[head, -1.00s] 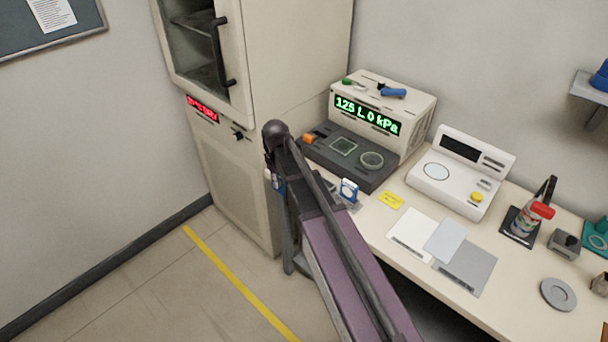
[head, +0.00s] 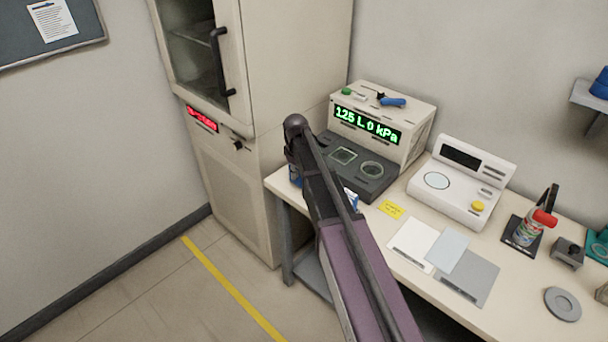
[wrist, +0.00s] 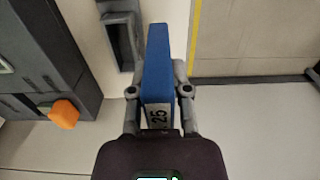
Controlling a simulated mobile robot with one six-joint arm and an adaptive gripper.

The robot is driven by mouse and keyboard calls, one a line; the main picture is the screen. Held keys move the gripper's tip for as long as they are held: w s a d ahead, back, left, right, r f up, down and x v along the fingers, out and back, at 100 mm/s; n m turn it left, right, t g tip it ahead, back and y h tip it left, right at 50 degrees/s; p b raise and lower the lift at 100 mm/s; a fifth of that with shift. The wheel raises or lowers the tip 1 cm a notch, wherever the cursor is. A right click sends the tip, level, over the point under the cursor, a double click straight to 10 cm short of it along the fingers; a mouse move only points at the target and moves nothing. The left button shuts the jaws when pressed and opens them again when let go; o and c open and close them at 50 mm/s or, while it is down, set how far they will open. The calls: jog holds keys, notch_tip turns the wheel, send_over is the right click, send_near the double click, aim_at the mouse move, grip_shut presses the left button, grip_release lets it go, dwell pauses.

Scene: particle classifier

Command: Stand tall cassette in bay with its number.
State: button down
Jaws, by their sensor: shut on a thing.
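My gripper (wrist: 160,92) is shut on a tall blue cassette (wrist: 158,55) with a white label reading 25. The cassette points away from my wrist, toward the top of the wrist view. A dark grey slotted holder (wrist: 122,42) stands just left of the cassette there; no number on it is readable. In the head view, a bit of blue (head: 295,174) beside my arm is probably the held cassette. My arm hides my gripper there. A small blue-and-white thing (head: 351,199) is partly hidden on the arm's right side.
The dark instrument base (head: 365,180) lies behind my arm, and its orange knob (wrist: 62,113) is left of my gripper in the wrist view. The bench's left edge is close, with floor beyond. The tall cabinet (head: 235,190) stands left. Sheets (head: 413,243) lie right.

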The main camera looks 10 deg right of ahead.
jog(key=shift+w+d+f, duration=0.15)
jog(key=shift+w+d, duration=1.05)
jog(key=shift+w, duration=0.15)
jog(key=shift+w+d, duration=0.3)
jog(key=shift+w, duration=0.15)
jog(key=shift+w+d+f+b, duration=0.1)
jog(key=shift+d+f+b, duration=0.05)
jog(key=shift+f+b, duration=0.25)
notch_tip(320, 180, down, 3)
jog(key=b, duration=0.3)
jog(key=shift+f, duration=0.1)
jog(key=c, duration=0.6)
grip_release()
